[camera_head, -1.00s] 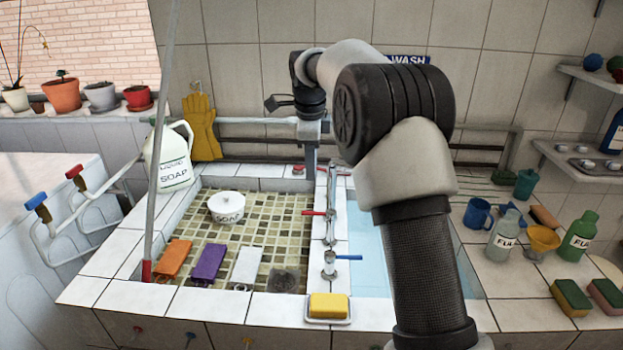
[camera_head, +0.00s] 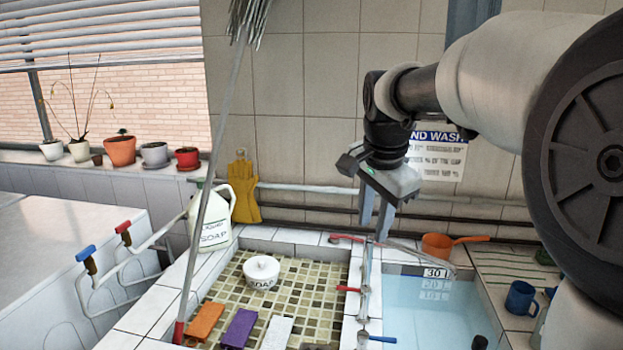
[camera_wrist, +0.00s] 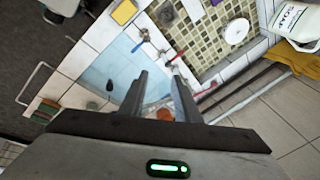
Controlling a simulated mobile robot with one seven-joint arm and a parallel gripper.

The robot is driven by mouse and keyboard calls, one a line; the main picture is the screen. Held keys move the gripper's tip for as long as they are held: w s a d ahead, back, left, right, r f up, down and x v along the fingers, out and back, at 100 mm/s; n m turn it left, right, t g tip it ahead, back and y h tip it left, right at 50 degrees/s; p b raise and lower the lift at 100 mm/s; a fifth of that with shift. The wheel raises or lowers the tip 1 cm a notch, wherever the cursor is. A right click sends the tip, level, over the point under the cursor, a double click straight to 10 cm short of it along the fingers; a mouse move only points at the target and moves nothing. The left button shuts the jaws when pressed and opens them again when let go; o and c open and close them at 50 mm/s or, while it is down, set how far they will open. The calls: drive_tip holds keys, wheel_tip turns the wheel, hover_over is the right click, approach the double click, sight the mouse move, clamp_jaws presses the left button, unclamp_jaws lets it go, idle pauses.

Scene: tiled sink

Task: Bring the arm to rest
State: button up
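My gripper (camera_head: 374,232) hangs from my raised arm, in front of the tiled wall and above the back of the sink. It points down, and its two grey fingers are apart with nothing held. The wrist view shows the same gap between the fingers (camera_wrist: 160,74), with the tap area and the water basin beyond. My arm's large dark joint and white links fill the right side of the head view and hide part of the counter there.
A water-filled basin (camera_head: 425,312) and a tiled basin (camera_head: 310,290) with a soap pot (camera_head: 262,271) lie below. An orange pan (camera_head: 440,246) and blue mug (camera_head: 520,298) stand right. A soap jug (camera_head: 212,218) stands left; a mop pole (camera_head: 210,190) leans nearby.

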drive_tip(key=s+d+f+n+t+p, duration=0.1)
drive_tip(key=s+n+p, duration=0.3)
drive_tip(key=s+n, duration=0.7)
drive_tip(key=s+t, duration=0.1)
drive_tip(key=s, duration=1.1)
drive_tip(key=shift+s+d+n, duration=0.3)
drive_tip(key=shift+s+n, duration=0.1)
